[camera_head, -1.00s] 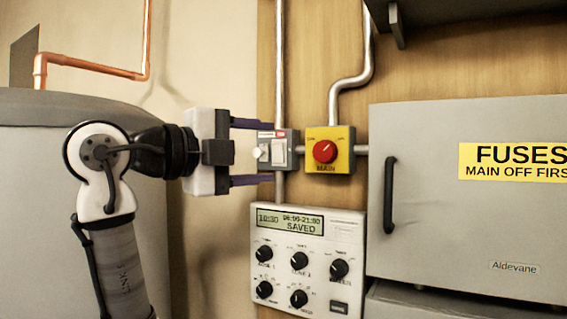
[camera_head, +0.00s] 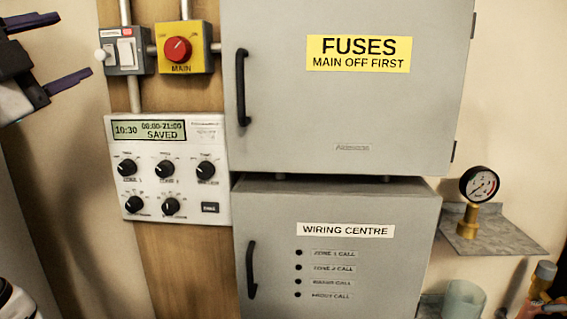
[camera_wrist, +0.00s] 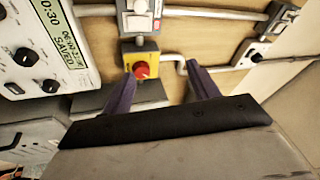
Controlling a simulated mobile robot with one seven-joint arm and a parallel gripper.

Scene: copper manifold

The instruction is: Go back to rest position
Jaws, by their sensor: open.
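My gripper (camera_head: 52,50) is at the upper left edge of the head view, partly cut off, with its two purple fingers apart and nothing between them. It is left of the grey switch box (camera_head: 124,52) and apart from it. In the wrist view my gripper (camera_wrist: 163,92) shows both fingers spread, with the yellow box with the red MAIN knob (camera_wrist: 141,70) beyond them. The MAIN switch (camera_head: 178,49) also shows in the head view, right of the grey switch box.
A programmer panel (camera_head: 168,170) reading SAVED is below the switches. The closed FUSES cabinet (camera_head: 345,110) and the closed WIRING CENTRE cabinet (camera_head: 390,260) have protruding handles. A pressure gauge (camera_head: 478,187) is above a grey shelf (camera_head: 500,235) at right.

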